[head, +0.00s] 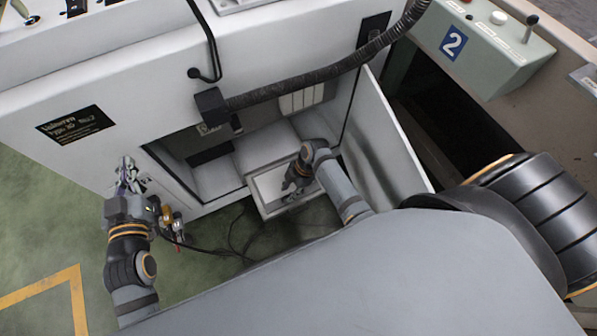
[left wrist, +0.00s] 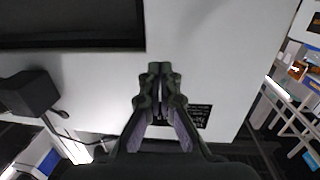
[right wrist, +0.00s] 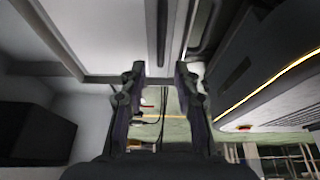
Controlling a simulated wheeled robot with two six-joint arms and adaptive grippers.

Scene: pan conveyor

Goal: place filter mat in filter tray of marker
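The filter tray (head: 256,197) is a light, shallow frame at the low opening of the white marker cabinet (head: 110,75). Its inside looks pale; I cannot tell whether a filter mat lies in it, and no separate mat can be made out. My right gripper (head: 292,182) is over the tray; in the right wrist view (right wrist: 160,68) its fingers are apart with nothing clearly between them. My left gripper (head: 126,168) is in front of the cabinet, left of the opening. In the left wrist view (left wrist: 160,68) its fingertips are together with nothing visible between them.
The cabinet door (head: 385,135) stands open right of the opening. A thick black hose (head: 320,75) crosses above it. Black cables (head: 240,235) lie on the green floor below the tray. A green control box marked 2 (head: 485,45) is at the upper right.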

